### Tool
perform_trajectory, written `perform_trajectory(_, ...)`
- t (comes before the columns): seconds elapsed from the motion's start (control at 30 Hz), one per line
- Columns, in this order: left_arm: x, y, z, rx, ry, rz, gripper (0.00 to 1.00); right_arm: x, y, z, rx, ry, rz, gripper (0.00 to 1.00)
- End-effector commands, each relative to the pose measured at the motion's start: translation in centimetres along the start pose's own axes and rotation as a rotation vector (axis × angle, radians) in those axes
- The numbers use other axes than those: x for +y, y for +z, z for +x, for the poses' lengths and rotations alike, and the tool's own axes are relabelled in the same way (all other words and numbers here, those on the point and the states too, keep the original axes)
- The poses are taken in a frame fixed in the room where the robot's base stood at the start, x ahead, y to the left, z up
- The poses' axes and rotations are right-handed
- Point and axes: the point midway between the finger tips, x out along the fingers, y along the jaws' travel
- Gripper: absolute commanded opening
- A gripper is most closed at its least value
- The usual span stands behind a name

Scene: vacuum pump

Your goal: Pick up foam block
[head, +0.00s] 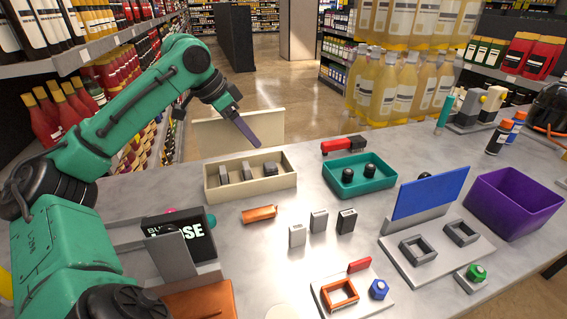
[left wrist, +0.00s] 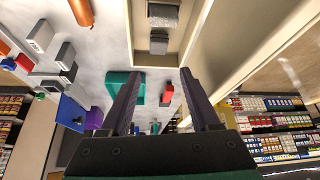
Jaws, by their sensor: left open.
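Several grey blocks with dark parts stand in a beige open box (head: 250,185) at the back left of the table; the middle block (head: 247,170) and the left block (head: 223,174) show. Which of them is the foam block I cannot tell. The left wrist view shows a light grey block (left wrist: 163,14) and a darker one (left wrist: 158,42) inside the box. My left gripper (head: 248,140) is above and behind the box, apart from the blocks. Its two dark fingers (left wrist: 158,85) are spread and empty. My right gripper is not in view.
Three small blocks (head: 319,221) stand on the table near an orange piece (head: 260,214). A teal tray (head: 360,186) with dark round parts lies to the right, then a blue panel (head: 430,194) and a purple bin (head: 515,205). A beige lid-like panel (head: 270,124) stands behind the box.

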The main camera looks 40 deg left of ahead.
Motion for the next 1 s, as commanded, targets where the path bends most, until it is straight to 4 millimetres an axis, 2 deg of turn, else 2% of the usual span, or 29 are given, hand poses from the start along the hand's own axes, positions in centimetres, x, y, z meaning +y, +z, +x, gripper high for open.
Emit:
perform_trajectory(0.13,0.1,0.0,3.5,-0.004,0.005,0.000,0.63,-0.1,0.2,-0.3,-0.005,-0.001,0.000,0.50)
perform_trajectory(0.33,0.1,-0.1,7.8,0.000,0.004,-0.001,0.63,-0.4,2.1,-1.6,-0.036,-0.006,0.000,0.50)
perform_trajectory(0.47,0.0,-0.2,9.4,0.001,0.004,-0.001,0.63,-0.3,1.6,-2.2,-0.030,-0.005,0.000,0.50)
perform_trajectory(0.63,-0.2,-0.1,12.8,0.001,0.004,0.000,0.63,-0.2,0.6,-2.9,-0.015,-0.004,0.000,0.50)
perform_trajectory(0.73,-0.3,-0.1,13.7,0.001,0.001,0.001,0.63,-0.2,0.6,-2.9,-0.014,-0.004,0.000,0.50)
perform_trajectory(0.9,-0.3,0.0,13.8,0.001,-0.001,0.001,0.63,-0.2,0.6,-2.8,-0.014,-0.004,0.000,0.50)
perform_trajectory(0.97,-0.3,0.0,13.8,0.001,0.000,0.001,0.44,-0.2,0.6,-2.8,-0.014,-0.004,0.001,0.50)
perform_trajectory(1.0,-0.3,0.0,13.8,0.000,0.000,0.001,0.28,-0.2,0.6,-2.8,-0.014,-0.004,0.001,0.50)
